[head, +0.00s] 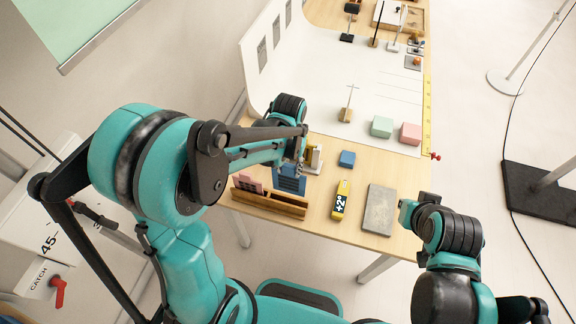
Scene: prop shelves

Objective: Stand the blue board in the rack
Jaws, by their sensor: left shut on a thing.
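The blue board (289,181) is a dark blue panel, upright at the right part of the wooden rack (268,204). My left gripper (298,158) reaches over from the left and is shut on the board's upper part; its fingers are partly hidden by my arm. The board's lower edge is behind the rack's front rail, so I cannot tell whether it rests in the slot.
Right of the rack are a blue block (347,158), a yellow and black "+2" piece (341,200) and a grey slab (379,210). A white curved backdrop (320,90) holds a green block (382,127) and a pink block (410,133). Bare tabletop lies between these things.

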